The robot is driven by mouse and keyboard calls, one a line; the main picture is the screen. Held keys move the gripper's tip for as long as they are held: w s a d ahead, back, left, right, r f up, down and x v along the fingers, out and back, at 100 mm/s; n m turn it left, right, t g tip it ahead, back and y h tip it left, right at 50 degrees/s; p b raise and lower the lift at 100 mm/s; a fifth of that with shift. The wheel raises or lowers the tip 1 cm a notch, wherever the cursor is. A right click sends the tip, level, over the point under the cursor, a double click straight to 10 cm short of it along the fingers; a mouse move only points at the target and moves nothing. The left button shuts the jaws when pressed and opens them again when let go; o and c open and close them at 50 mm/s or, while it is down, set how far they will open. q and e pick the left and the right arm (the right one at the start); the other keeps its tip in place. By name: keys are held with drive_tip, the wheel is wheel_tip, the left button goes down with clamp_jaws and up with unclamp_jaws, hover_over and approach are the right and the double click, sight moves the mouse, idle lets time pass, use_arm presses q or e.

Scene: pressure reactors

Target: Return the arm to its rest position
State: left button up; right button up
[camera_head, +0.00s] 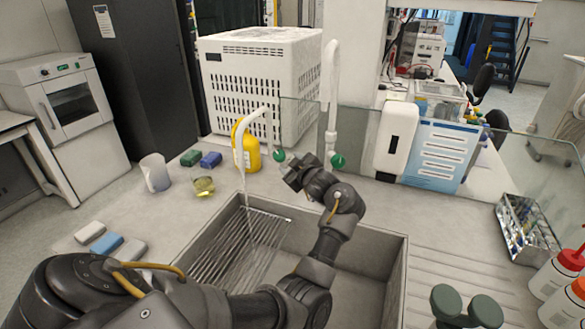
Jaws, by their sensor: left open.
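My left arm reaches in from the lower left across the sink (398,262). My left gripper (288,172) is open, above the sink's back edge and close to the green tap knobs. One green knob (280,155) is just behind its fingertips and another green knob (338,160) is to its right. I cannot tell whether the fingers touch a knob. I see nothing held between the fingers. My right gripper is not in view.
A white faucet (256,113) bends over the sink, with what looks like water running onto a metal rack (238,248). A yellow bottle (247,150), beaker (155,172) and sponges (106,243) stand left. A metal tray (527,230) and white bottles (556,275) are right.

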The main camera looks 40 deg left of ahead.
use_arm(q)
drive_tip(key=shift+s+d+r, duration=0.1)
drive_tip(key=shift+s+d, duration=0.1)
drive_tip(key=shift+d, duration=0.15)
idle(0.4)
